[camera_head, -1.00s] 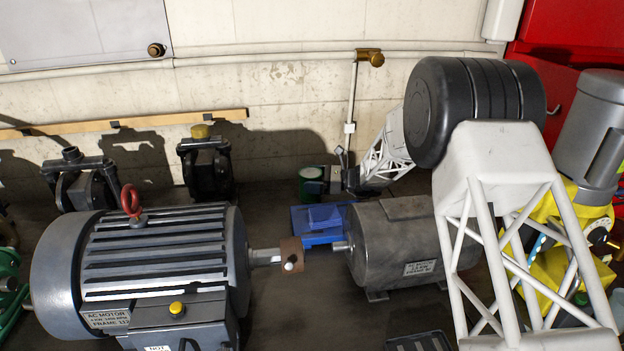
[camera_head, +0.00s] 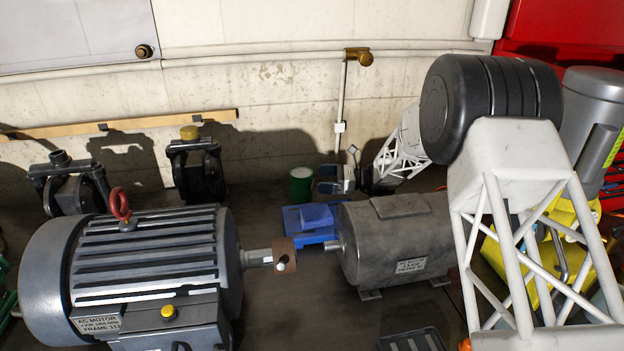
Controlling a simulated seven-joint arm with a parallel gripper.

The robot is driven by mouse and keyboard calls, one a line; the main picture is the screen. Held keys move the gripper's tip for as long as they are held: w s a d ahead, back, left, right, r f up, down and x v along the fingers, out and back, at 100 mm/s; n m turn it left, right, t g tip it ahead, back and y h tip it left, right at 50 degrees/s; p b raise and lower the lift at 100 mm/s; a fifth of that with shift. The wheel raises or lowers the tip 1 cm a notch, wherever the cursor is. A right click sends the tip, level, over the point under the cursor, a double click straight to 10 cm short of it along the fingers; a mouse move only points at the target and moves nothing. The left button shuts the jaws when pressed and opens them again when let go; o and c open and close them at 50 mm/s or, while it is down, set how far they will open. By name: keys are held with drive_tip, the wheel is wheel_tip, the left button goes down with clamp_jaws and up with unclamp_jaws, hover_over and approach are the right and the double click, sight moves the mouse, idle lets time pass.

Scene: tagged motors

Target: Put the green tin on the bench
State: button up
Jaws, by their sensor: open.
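The green tin (camera_head: 301,186) stands upright at the back of the bench (camera_head: 290,310), near the wall. It has a pale rim at its top. My gripper (camera_head: 328,178) is just to the right of the tin, low over the bench, with its fingers pointing left towards it. The jaws are open and empty, and a small gap seems to show between them and the tin.
A grey motor (camera_head: 395,240) is at the right and a large ribbed motor (camera_head: 140,270) at the left. Dark pumps (camera_head: 196,165) stand along the wall. A pipe (camera_head: 341,105) runs down behind my gripper.

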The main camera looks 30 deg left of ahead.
drive_tip(key=shift+v, duration=2.45)
drive_tip(key=shift+d, duration=0.1)
drive_tip(key=shift+s+d+r, duration=0.1)
drive_tip(key=shift+d+r, duration=0.25)
drive_tip(key=shift+r, duration=0.15)
drive_tip(key=s+d+r+n+t+h, duration=0.2)
drive_tip(key=s+d+r, duration=0.4)
drive_tip(key=d, duration=0.4)
drive_tip(key=s+d+r+n+t+h, duration=0.2)
drive_tip(key=s+d+r+h, duration=0.15)
drive_tip(key=d+r, duration=0.65)
drive_tip(key=s+d+r+n+t+h, duration=0.1)
drive_tip(key=s+d+r+n+t, duration=0.15)
drive_tip(key=s+d+r, duration=0.6)
drive_tip(key=s+d+n+t+h, duration=0.3)
drive_tip(key=s+d+t+h, duration=0.1)
drive_tip(key=s+d, duration=1.05)
drive_tip(key=s+d+n+t+h, duration=0.2)
drive_tip(key=s+d+t+h, duration=0.3)
drive_tip(key=s+d, duration=1)
drive_tip(key=w+d+f+g, duration=0.1)
drive_tip(key=w+f, duration=0.1)
drive_tip(key=f, duration=0.2)
drive_tip(key=w+d+f+g, duration=0.2)
drive_tip(key=f, duration=0.3)
drive_tip(key=shift+w+d+f, duration=0.15)
drive_tip(key=shift+w+d, duration=0.15)
